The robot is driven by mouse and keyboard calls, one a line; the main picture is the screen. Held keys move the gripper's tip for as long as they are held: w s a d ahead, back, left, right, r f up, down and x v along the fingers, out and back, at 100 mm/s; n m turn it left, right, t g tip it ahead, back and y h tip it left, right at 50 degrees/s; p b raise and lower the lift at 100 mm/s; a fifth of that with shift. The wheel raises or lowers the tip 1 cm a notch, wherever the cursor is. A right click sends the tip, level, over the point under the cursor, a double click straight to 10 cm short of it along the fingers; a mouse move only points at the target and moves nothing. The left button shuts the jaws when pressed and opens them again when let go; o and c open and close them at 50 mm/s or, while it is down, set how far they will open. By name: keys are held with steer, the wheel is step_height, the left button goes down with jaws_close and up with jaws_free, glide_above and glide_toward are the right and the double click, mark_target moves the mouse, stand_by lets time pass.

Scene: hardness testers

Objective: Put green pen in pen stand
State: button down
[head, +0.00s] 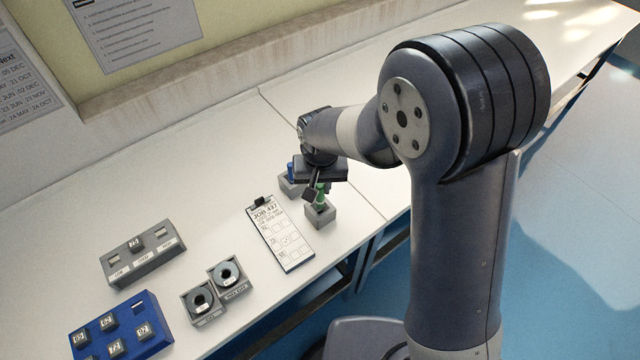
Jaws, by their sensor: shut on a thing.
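The green pen (320,199) is upright, its lower part at the top of a small grey square holder (320,215) near the table's front edge. I cannot tell how deep it sits in the holder. My gripper (315,187) points down and is shut on the green pen's upper part, which the jaws partly hide. A second grey holder (288,188) stands just behind and left, with a blue thing (291,171), perhaps a pen, upright in it. My wrist partly hides this second holder. Which holder is the pen stand is not marked.
A clipboard (292,262) with a job sheet lies just left of the holders. Further left are two grey trays with dark rings (217,294), a grey block rack (142,254) and a blue block rack (121,330). The table behind the clipboard is clear.

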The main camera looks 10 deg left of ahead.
mark_target(320, 195)
steer(key=shift+f+b, duration=1.4)
steer(key=shift+f, duration=0.45)
steer(key=c, duration=1.2)
jaws_free()
steer(key=shift+c, duration=0.2)
steer(key=shift+r, duration=0.1)
step_height(320, 195, up, 11)
steer(key=s, duration=0.1)
steer(key=shift+d, duration=0.2)
steer(key=shift+s+f, duration=0.1)
steer(key=shift+f, duration=0.1)
steer(key=f, duration=0.7)
steer(key=w+f, duration=0.1)
steer(key=f, duration=0.2)
steer(key=shift+w+a+f, duration=0.1)
steer(key=shift+a+f, duration=0.05)
steer(key=shift+f, duration=0.25)
steer(key=shift+r+p, duration=0.4)
steer(key=shift+r, duration=0.15)
